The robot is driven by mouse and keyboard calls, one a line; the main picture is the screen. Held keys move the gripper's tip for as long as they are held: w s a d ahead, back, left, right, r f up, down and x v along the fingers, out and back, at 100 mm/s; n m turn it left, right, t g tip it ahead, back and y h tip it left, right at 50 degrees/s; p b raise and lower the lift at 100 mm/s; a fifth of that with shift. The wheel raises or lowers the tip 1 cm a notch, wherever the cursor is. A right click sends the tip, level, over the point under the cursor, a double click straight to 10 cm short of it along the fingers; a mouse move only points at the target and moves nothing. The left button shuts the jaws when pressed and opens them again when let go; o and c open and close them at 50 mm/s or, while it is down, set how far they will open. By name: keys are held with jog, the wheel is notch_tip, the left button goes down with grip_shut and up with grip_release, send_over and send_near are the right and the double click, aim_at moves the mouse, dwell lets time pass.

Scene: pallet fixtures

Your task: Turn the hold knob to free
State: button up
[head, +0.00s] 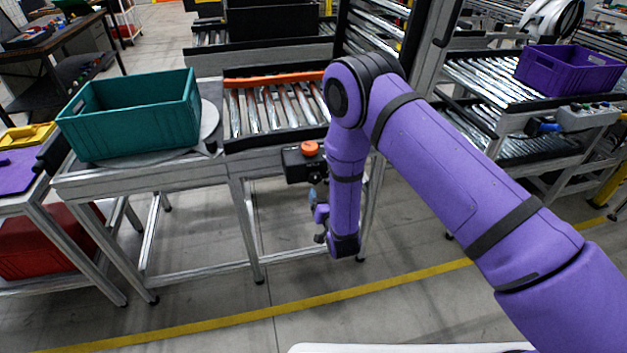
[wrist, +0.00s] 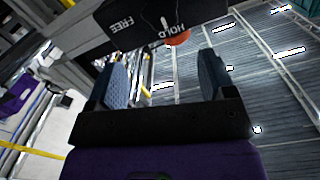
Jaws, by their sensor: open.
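A black control box (head: 303,166) is fixed at the front edge of the roller conveyor. In the wrist view the box (wrist: 135,20) is at the top, upside down, with the white words FREE and HOLD on its face. A white pointer mark (wrist: 165,23) of the dark knob is beside HOLD; the knob's outline is hard to make out. An orange cap (head: 309,148) sits on top of the box. My gripper (wrist: 164,60) is open and empty, apart from the box face. In the head view my gripper (head: 314,201) is partly hidden by my arm, just below the box.
A teal crate (head: 130,128) stands on a round plate left of the roller conveyor (head: 270,110). A purple crate (head: 570,72) is on rollers at the right, with another control panel (head: 585,117) near it. The floor before the conveyor frame is clear.

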aim_at(316, 180)
jog(key=x, duration=0.3)
jog(key=f+x, duration=0.1)
jog(key=x, duration=0.5)
jog(key=shift+w+a+f, duration=0.2)
jog(key=shift+w+a, duration=0.05)
jog(key=shift+a, duration=0.3)
jog(key=c, duration=0.9)
